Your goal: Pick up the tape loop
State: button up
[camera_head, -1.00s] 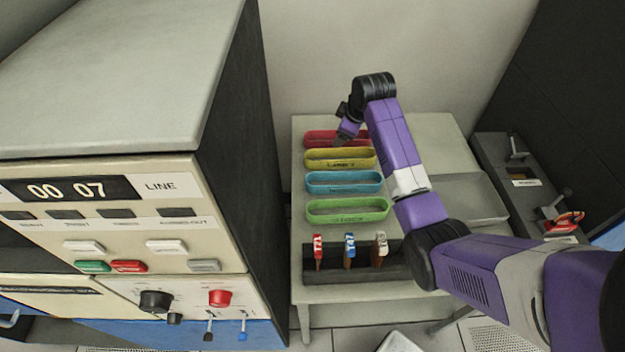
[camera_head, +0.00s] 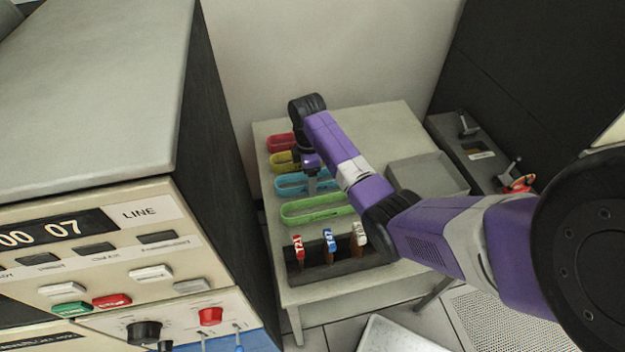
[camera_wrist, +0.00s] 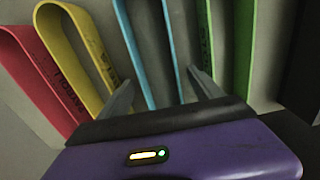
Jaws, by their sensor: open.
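Several oval band-like loops with printed sides lie in a row on a table: red (camera_head: 281,143), yellow (camera_head: 283,161), blue (camera_head: 293,182) and green (camera_head: 318,209). I cannot tell which one the task means. My gripper (camera_head: 311,186) is open and points down over the blue loop. In the wrist view, my gripper (camera_wrist: 163,90) has its two fingers spread, and the blue loop (camera_wrist: 129,45) shows between them. The red (camera_wrist: 45,90), yellow (camera_wrist: 80,45) and green (camera_wrist: 243,50) loops show on either side. Whether the fingers touch the blue loop I cannot tell.
A dark rack (camera_head: 325,268) with red, blue and pale tools stands at the table's (camera_head: 375,115) front. A grey tray (camera_head: 428,172) is on the right. A big console (camera_head: 90,250) stands left. A dark machine with a red item (camera_head: 520,183) is at right.

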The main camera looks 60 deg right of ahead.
jog(key=shift+f, duration=0.8)
jog(key=shift+c, duration=0.3)
jog(key=c, duration=1.3)
jog(key=shift+r, duration=0.1)
jog(key=shift+c, duration=0.2)
